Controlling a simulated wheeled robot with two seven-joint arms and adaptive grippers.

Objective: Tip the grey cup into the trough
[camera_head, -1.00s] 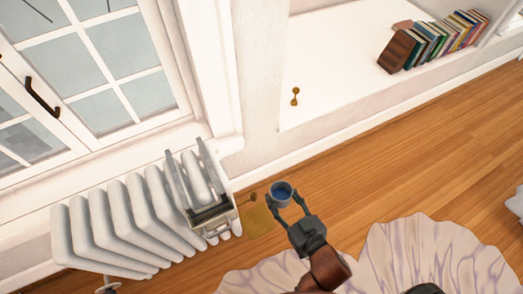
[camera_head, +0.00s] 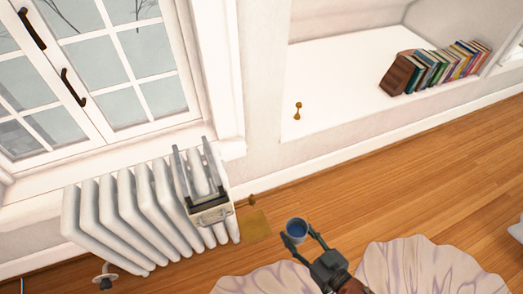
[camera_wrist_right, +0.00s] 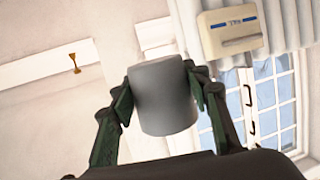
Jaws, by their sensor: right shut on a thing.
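The grey cup (camera_head: 297,230) is held between the two fingers of my right gripper (camera_head: 303,241). From above, its round mouth shows and looks roughly upright; the inside is blue, and I cannot tell whether that is contents. In the right wrist view the cup (camera_wrist_right: 164,97) shows its plain grey side between the dark green fingers. The trough (camera_head: 210,213) appears to be the narrow box hung on the radiator by two upright metal arms. It also shows in the right wrist view (camera_wrist_right: 231,31), cream with a blue mark. The cup is apart from it, to its right. My left gripper is not in view.
The white radiator (camera_head: 115,220) stands under a window (camera_head: 130,60). A yellowish flat patch (camera_head: 254,226) lies on the floor between radiator and cup. A pale wavy-edged rug (camera_head: 410,265) is at the bottom. A white recess holds books (camera_head: 440,62) and a small brass object (camera_head: 298,111).

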